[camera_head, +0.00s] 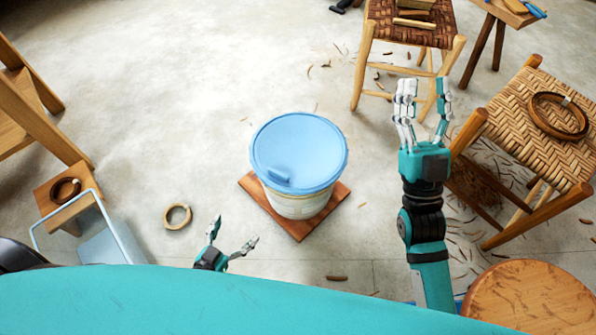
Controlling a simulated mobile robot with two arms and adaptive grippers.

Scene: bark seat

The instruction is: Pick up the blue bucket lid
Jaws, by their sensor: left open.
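The blue bucket lid (303,148) sits on top of a whitish bucket (300,205) in the middle of the view. The lid has a small raised blue tab near its front left. The bucket stands on a square brown board (328,203) on the floor. My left gripper (232,228) is low in the view, in front and to the left of the bucket, open and empty, apart from the lid. My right gripper (424,88) is raised to the right of the bucket, its fingers spread and nothing between them.
A woven-seat stool (510,120) stands at the right, another stool (410,30) behind. A round wooden top (530,300) is at the lower right. A bark ring (177,216) lies on the floor left of the bucket. Bark shavings litter the floor at right.

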